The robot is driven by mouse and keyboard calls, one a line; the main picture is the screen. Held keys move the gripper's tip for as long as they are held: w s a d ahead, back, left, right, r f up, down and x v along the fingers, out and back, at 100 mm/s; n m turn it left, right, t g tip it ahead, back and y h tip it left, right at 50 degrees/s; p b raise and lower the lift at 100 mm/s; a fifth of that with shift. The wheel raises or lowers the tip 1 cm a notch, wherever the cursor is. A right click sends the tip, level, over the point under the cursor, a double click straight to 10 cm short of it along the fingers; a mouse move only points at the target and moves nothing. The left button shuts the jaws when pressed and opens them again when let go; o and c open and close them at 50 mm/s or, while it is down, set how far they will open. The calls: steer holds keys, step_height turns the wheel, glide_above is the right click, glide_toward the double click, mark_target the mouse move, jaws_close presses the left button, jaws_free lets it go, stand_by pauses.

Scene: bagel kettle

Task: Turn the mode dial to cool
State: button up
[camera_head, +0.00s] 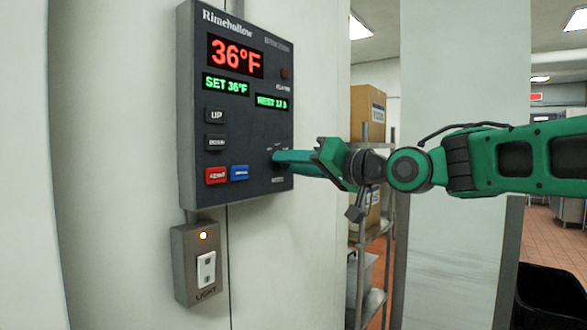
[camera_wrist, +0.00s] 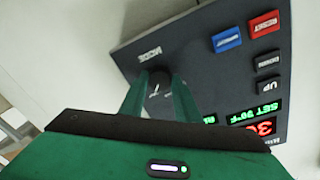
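The black mode dial (camera_wrist: 159,82) sits on the dark control panel (camera_head: 254,120), under the printed word MODE in the wrist view. A short pale mark shows on the dial; its other labels are too small to read. My gripper (camera_head: 280,160) reaches in from the right, with its fingertips at the panel's lower right, and hides the dial in the head view. In the wrist view, its two green fingers (camera_wrist: 159,84) stand apart, one on each side of the dial. I cannot tell whether they press on it.
The panel shows a red 36°F (camera_head: 236,56) and green SET 36°F (camera_head: 225,84). Red (camera_head: 217,175) and blue (camera_head: 239,173) buttons lie left of my fingers. A light switch box (camera_head: 198,263) is below. A shelf with boxes (camera_head: 367,110) stands behind, right of the wall.

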steer(key=shift+w, duration=0.1)
steer(key=shift+d+n, duration=0.1)
steer(key=shift+n, duration=4.4)
steer(key=shift+y, duration=0.3)
steer(key=o, duration=1)
steer(key=shift+w+f, duration=0.1)
steer(key=shift+o, duration=0.2)
steer(key=v, duration=1)
steer(key=shift+s+d+f, duration=0.15)
steer(key=shift+s+f, duration=0.05)
steer(key=shift+s, duration=0.1)
